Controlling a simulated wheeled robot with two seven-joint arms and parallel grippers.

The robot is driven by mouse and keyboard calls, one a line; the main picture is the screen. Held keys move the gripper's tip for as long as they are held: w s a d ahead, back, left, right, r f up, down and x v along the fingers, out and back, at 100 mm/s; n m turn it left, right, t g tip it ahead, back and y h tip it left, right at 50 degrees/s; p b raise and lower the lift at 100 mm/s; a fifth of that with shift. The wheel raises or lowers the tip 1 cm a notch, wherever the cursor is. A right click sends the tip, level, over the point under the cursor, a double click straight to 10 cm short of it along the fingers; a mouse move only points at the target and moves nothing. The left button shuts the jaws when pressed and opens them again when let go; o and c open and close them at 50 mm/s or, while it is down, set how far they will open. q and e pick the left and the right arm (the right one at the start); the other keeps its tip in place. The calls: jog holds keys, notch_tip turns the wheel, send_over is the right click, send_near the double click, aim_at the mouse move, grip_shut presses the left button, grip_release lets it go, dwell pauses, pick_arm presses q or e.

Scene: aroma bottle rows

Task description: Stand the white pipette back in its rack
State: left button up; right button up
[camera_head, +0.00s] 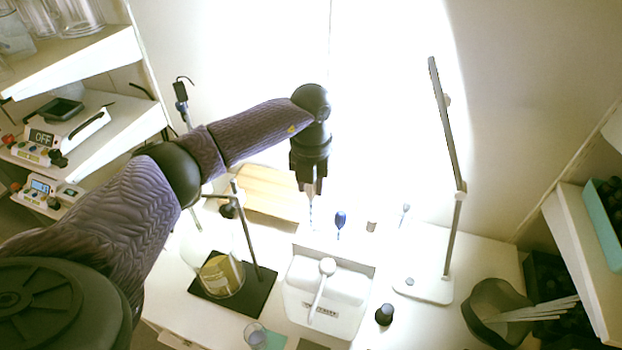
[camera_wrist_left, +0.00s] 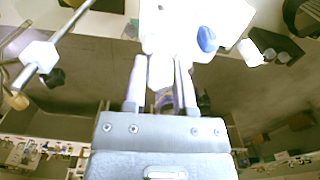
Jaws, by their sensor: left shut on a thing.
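My left gripper (camera_head: 312,190) points down above the back of the white table and is shut on the white pipette (camera_head: 312,212), whose thin lower part hangs below the fingertips. In the left wrist view the gripper's fingers (camera_wrist_left: 160,88) close on a pale piece, but its outline is washed out. A blue-topped pipette (camera_head: 340,220) stands just right of it; a blue oval top also shows in the wrist view (camera_wrist_left: 207,39). I cannot make out the rack clearly against the bright background, nor whether the white pipette touches it. My right gripper is not in view.
A metal stand on a dark base (camera_head: 255,298) holds glassware at left. A lamp (camera_head: 423,288) stands at right, near a dark bowl (camera_head: 490,300) and a black-capped bottle (camera_head: 384,315).

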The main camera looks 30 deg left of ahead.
pick_arm(q)
jog(key=shift+f+b, duration=0.3)
jog(key=shift+f, duration=0.35)
dwell(0.5)
jog(key=shift+f+b, duration=0.9)
jog(key=shift+f, duration=0.45)
jog(key=shift+f+b, duration=0.8)
jog(key=shift+f, duration=0.35)
jog(key=o, duration=0.8)
jog(key=shift+c, duration=0.2)
jog(key=shift+r, duration=0.1)
jog(key=shift+r, duration=0.1)
